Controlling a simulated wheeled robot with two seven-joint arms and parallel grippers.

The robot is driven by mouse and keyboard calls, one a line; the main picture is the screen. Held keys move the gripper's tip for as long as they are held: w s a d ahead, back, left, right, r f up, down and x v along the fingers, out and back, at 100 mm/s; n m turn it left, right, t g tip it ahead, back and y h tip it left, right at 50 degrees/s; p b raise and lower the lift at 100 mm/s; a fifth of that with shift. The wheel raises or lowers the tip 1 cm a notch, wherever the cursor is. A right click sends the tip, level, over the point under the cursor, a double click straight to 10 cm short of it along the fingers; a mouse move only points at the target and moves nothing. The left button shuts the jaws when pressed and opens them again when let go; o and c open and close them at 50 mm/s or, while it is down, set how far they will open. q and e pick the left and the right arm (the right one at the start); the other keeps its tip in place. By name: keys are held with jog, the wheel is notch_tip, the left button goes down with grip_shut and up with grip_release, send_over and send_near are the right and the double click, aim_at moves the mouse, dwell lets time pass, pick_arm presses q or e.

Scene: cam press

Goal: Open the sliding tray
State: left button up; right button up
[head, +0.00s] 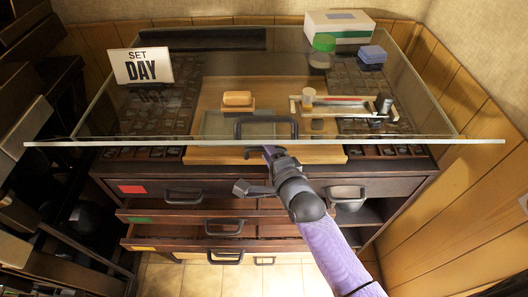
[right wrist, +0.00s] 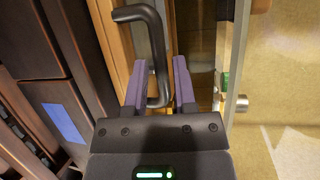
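The sliding tray (head: 225,157) is a light wooden board under a sheet of glass on top of a dark cabinet. Its dark bar handle (head: 266,121) shows at the front middle, and it also shows in the right wrist view (right wrist: 157,58). My right gripper (head: 262,152) is at the front of the tray. In the right wrist view its purple fingers (right wrist: 159,88) stand on both sides of the handle bar, with a gap showing at each side, so it is open around the bar. My left gripper is not in view.
The glass sheet (head: 420,125) overhangs the cabinet front, close to my right gripper. Under it sit an orange block (head: 237,98) and a composing stick (head: 345,103). A "SET DAY" sign (head: 141,66) stands at left. Drawers with dark handles (head: 224,227) lie below.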

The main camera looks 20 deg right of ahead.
jog(key=shift+x, duration=0.9)
grip_shut()
dwell(0.8)
